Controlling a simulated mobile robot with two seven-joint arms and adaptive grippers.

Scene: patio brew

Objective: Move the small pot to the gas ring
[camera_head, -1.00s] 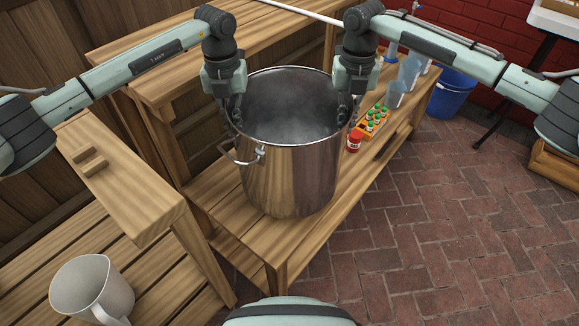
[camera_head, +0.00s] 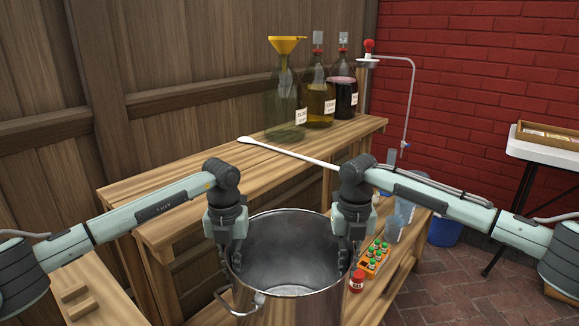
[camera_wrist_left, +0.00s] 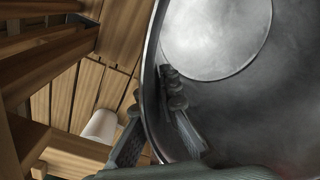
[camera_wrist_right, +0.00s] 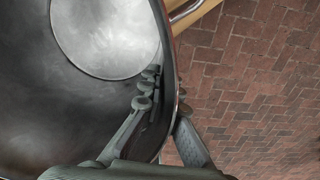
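A large shiny steel pot (camera_head: 285,272) with a wire side handle stands at the lower middle of the head view, its bottom cut off. It is the only pot in view. My left gripper (camera_head: 232,262) is shut on its left rim and my right gripper (camera_head: 352,255) on its right rim. In the left wrist view (camera_wrist_left: 158,120) and the right wrist view (camera_wrist_right: 163,110), one finger is inside the wall and one outside. The pot looks empty. Whether it rests on the shelf cannot be told. No gas ring is visible.
The wooden bench top (camera_head: 190,205) behind the pot holds a long white paddle (camera_head: 300,155) and large bottles (camera_head: 318,98), one with a yellow funnel (camera_head: 286,45). A red-capped jar (camera_head: 357,281) and an orange crate (camera_head: 374,258) are close right of the pot. Brick floor lies right.

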